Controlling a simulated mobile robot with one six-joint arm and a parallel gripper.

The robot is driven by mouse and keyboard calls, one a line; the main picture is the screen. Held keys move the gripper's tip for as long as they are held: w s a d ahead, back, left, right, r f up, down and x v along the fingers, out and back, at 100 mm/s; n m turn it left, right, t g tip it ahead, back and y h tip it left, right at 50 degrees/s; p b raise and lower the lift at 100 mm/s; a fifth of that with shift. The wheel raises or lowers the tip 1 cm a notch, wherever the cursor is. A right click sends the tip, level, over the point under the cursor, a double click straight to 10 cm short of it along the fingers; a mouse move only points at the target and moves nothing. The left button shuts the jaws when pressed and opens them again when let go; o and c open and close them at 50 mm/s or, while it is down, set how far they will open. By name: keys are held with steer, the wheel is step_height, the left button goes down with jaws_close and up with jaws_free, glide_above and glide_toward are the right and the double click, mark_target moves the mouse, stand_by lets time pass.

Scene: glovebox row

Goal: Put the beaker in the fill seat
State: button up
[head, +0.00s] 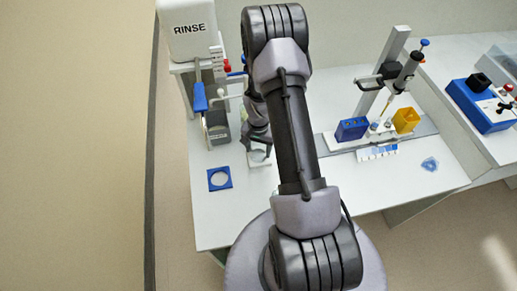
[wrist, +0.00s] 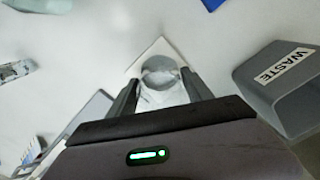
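The clear glass beaker (wrist: 162,98) shows in the wrist view between the two fingers of my gripper (wrist: 160,82). The fingers stand apart, one on each side of the glass; whether they press on it cannot be told. Just past them is a white square plate (wrist: 157,46) with a grey ring, below or behind the glass. In the head view my gripper (head: 259,146) points down over this white plate (head: 258,163), partly hidden by my arm. A blue square with a round pale centre (head: 219,179) lies to its left. Neither plate is labelled as the fill seat.
A white RINSE tank (head: 188,28) with a blue lever (head: 200,97) stands at the back left. A grey WASTE bin (wrist: 275,88) is close to my gripper's right in the wrist view.

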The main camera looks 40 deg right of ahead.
steer(key=shift+o, duration=1)
